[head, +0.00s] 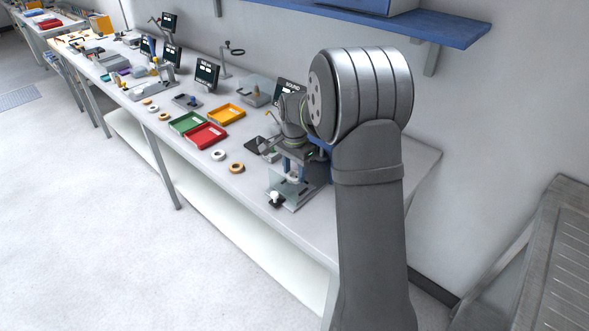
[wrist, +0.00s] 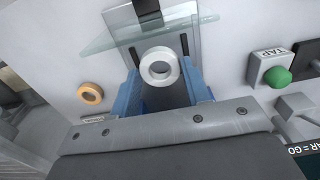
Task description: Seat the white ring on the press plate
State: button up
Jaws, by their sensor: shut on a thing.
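My gripper (wrist: 163,70) has two blue fingers, shut on the white ring (wrist: 160,67), which shows between their tips in the wrist view with its hole facing the camera. In the head view my gripper (head: 294,167) points down over the press station, and the held ring (head: 294,176) is small and partly hidden. A grey plate (wrist: 180,18) with dark strips lies beyond the ring in the wrist view; I cannot tell whether it is the press plate or whether the ring touches it. A clear pane (wrist: 110,38) crosses there.
Another white ring (head: 218,154) and an orange ring (head: 236,168) lie on the bench left of the station. Red (head: 206,136), green (head: 188,122) and orange (head: 226,114) trays stand further left. A green button (wrist: 278,76) sits right of the ring in the wrist view.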

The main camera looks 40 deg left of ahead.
jog(key=shift+f, duration=0.1)
jog(key=shift+f, duration=1.15)
jog(key=shift+f, duration=0.4)
jog(key=o, duration=0.8)
jog(key=shift+o, duration=0.2)
notch_tip(320, 180, up, 18)
jog(key=shift+f, duration=0.25)
jog(key=shift+f, duration=0.15)
